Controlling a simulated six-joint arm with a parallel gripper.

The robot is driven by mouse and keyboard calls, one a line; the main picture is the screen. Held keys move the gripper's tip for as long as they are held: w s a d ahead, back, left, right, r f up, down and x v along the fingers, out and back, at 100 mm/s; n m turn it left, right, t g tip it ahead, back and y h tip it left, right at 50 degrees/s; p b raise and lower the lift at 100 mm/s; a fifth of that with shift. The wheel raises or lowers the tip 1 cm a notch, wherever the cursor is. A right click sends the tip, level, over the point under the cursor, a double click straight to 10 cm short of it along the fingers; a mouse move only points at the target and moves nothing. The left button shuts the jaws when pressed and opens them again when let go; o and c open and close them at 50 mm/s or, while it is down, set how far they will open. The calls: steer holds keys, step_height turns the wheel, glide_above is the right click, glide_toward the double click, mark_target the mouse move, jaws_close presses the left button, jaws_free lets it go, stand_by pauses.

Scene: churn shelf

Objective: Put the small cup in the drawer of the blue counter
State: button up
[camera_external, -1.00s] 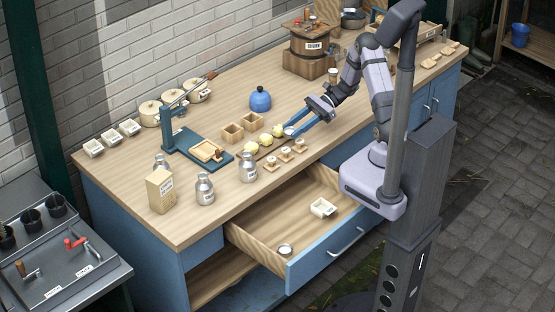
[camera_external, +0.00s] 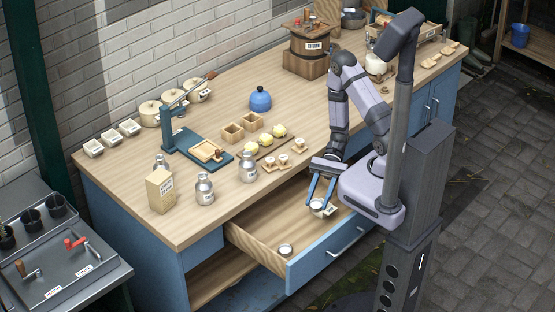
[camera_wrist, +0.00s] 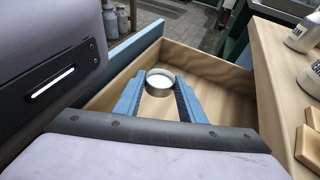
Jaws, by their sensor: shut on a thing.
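The small cup (camera_wrist: 158,91), a short round metal cup with a pale inside, sits between my gripper's fingertips. It also shows in the external view (camera_external: 316,204). My gripper (camera_wrist: 160,85) is shut on it, with a blue finger on each side. The gripper also shows in the external view (camera_external: 319,198), pointing down over the right part of the open drawer (camera_external: 262,228) of the blue counter (camera_external: 203,250). The cup's exact height above the drawer floor is hard to tell.
A white labelled dish (camera_external: 329,211) lies in the drawer, partly hidden behind the gripper and cup. Another small round container (camera_external: 285,250) stands near the drawer's left front. Milk cans (camera_external: 247,170) and small wooden pieces (camera_external: 283,159) stand on the counter top. The drawer's middle is bare.

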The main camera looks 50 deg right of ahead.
mark_target(288, 105)
steer(key=shift+r+p, duration=2.4)
